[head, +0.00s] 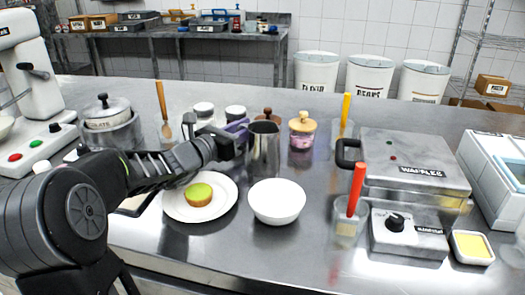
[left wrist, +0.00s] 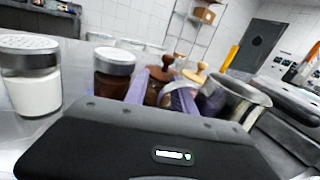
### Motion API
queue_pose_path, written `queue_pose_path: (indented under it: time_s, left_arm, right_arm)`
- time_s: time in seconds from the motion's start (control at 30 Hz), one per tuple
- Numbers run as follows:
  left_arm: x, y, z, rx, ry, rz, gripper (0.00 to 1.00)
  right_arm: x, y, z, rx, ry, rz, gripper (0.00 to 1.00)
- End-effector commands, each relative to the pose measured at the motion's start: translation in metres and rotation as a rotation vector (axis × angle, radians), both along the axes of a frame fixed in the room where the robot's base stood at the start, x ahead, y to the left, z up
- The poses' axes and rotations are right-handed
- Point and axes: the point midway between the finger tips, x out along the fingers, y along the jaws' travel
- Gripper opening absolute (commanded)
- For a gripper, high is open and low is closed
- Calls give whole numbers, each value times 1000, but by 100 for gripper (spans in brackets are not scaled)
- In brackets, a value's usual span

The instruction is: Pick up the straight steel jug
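The straight steel jug (head: 264,152) stands upright on the steel counter, behind the white bowl. In the left wrist view the jug (left wrist: 240,101) is right of the fingers, its dark mouth visible. My left gripper (head: 238,129) reaches in from the left, close beside the jug's upper left side. In the left wrist view its two purple fingertips (left wrist: 163,92) are spread, with no object clearly held between them. I cannot tell whether a finger touches the jug. My right gripper is not in view.
A white bowl (head: 277,202) and a plate (head: 173,208) with a green-topped item are in front. A waffle iron (head: 415,165) is at right.

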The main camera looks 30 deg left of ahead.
Motion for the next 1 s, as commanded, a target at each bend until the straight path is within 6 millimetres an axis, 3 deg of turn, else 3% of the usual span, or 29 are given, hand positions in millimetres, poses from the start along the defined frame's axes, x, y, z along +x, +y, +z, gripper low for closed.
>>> queue_pose_path:
  time_s: [0.6,1.0]
  left_arm:
    - [1,0,0,0,0,0,30]
    - [1,0,0,0,0,0,0]
  right_arm:
    - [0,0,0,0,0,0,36]
    - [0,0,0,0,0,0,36]
